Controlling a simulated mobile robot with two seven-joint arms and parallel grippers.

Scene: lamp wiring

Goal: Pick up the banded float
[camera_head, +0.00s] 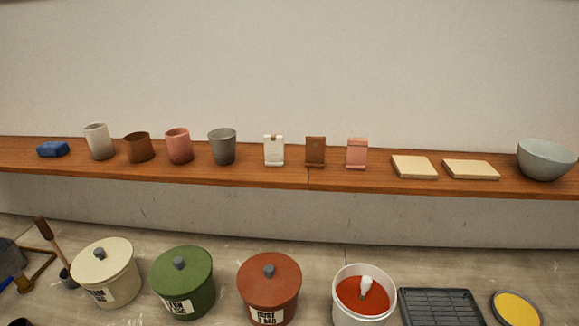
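A small white bulb-shaped thing (366,286) stands upright in the red liquid (352,300) of an open white bucket (338,306) at the bottom, right of centre. It looks like a float, but it is too small to tell whether it has bands. Its lower part is hidden in the liquid. Neither of my grippers is in view.
Lidded cream (122,283), green (190,290) and rust (282,290) buckets stand left of the white one. A dark ribbed tray (440,308) and a yellow-filled dish (517,309) lie right. A wooden shelf (250,180) behind holds cups, small stands, tiles and a bowl (545,160).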

